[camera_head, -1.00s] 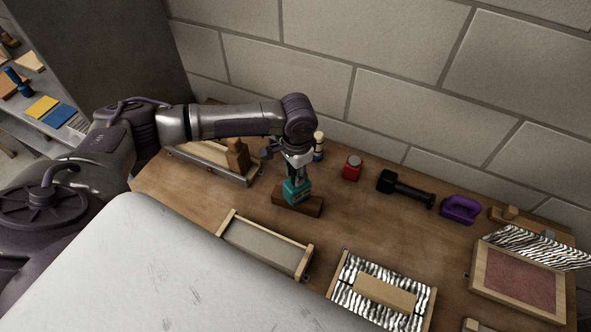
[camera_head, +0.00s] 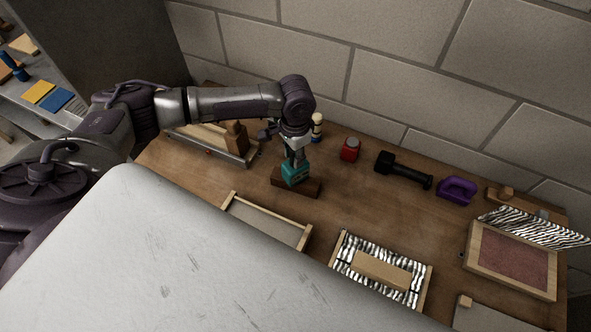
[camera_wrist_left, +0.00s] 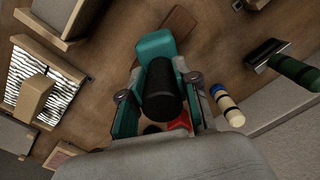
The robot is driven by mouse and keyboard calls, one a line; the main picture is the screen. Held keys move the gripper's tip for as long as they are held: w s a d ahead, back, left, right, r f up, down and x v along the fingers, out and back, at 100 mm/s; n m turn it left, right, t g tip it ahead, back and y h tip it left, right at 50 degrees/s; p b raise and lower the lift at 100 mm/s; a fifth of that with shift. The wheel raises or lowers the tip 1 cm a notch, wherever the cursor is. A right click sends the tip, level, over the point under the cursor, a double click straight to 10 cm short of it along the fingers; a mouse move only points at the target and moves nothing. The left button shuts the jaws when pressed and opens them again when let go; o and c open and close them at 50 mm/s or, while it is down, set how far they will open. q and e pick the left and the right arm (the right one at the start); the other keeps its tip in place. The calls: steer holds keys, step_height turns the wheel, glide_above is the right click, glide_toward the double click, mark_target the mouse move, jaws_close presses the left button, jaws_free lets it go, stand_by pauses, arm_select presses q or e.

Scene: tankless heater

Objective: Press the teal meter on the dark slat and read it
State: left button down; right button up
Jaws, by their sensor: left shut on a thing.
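The teal meter (camera_head: 295,172) stands on the dark brown slat (camera_head: 310,188) on the wooden bench. My left gripper (camera_head: 296,157) points down at it and is shut on the meter's upper part. In the left wrist view the teal body (camera_wrist_left: 155,45) and a black cylindrical part (camera_wrist_left: 162,90) sit between the two fingers (camera_wrist_left: 160,98). The slat (camera_wrist_left: 178,28) shows just beyond the meter there. The meter's display cannot be read in these views. My right gripper is not in view.
A red jar (camera_head: 350,150), a black dumbbell (camera_head: 403,171) and a purple block (camera_head: 457,189) lie to the right. A cream-and-blue peg (camera_head: 317,128) stands close behind the gripper. Framed trays (camera_head: 265,222) and a zebra-striped one (camera_head: 343,268) lie in front.

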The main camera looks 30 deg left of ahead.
arm_select(q)
steer(key=shift+f, duration=0.55)
stand_by(1.4)
step_height(320, 180, up, 3)
steer(key=p, duration=0.2)
steer(key=shift+f+p, duration=0.2)
steer(key=shift+p, duration=0.1)
steer(key=shift+r+p, duration=0.4)
steer(key=shift+r, duration=1.85)
